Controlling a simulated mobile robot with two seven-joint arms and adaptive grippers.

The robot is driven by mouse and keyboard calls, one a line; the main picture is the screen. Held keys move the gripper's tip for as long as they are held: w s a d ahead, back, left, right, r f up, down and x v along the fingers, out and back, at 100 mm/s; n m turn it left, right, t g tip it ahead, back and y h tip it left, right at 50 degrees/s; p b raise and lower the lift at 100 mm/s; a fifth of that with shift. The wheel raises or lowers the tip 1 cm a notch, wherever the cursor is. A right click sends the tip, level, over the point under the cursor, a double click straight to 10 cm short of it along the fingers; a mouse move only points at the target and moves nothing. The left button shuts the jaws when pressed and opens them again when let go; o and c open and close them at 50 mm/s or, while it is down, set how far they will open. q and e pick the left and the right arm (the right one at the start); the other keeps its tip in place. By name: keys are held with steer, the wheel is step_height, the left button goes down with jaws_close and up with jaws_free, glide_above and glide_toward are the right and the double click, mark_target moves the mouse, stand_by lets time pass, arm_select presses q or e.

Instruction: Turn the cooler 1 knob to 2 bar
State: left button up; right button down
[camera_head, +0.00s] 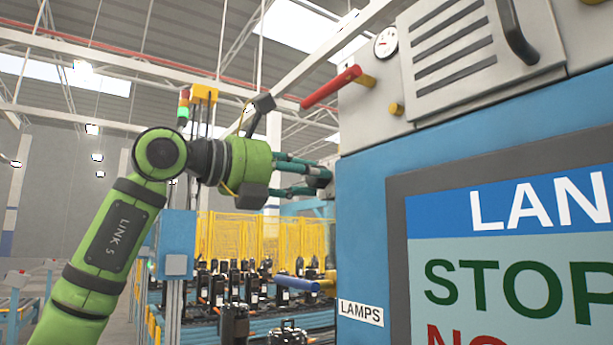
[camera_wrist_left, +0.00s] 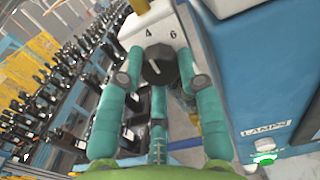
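The black knob (camera_wrist_left: 159,65) shows in the left wrist view on a pale plate with the numbers 4 and 6 above it. It has a short white pointer line; the setting it marks is hard to read, and other numbers are hidden. The teal fingers of my left gripper (camera_wrist_left: 160,66) lie on both sides of the knob, their tips seeming to touch it. In the head view my left gripper (camera_head: 318,178) reaches right to the near side of the blue machine (camera_head: 364,220), and the fingertips hide the knob. My right gripper is not in view.
The blue cabinet carries a large screen (camera_head: 520,235), a LAMPS label (camera_head: 360,312), a gauge (camera_head: 386,41) and a red handle (camera_head: 331,87). A green lamp (camera_wrist_left: 264,145) shows in the wrist view. Behind stand a yellow fence (camera_head: 240,236) and several dark items.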

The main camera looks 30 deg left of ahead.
arm_select(q)
steer(key=shift+w+f, duration=0.1)
steer(key=shift+f, duration=0.05)
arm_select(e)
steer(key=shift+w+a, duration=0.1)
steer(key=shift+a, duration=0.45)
arm_select(q)
steer(key=shift+n, duration=0.5)
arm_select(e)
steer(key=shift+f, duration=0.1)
arm_select(q)
steer(key=n+b, duration=0.1)
steer(key=n, duration=0.2)
steer(key=shift+d+f+n, duration=0.1)
steer(key=shift+n, duration=0.3)
steer(key=n, duration=0.3)
steer(key=shift+n+b, duration=0.5)
steer(key=shift+n, duration=1.6)
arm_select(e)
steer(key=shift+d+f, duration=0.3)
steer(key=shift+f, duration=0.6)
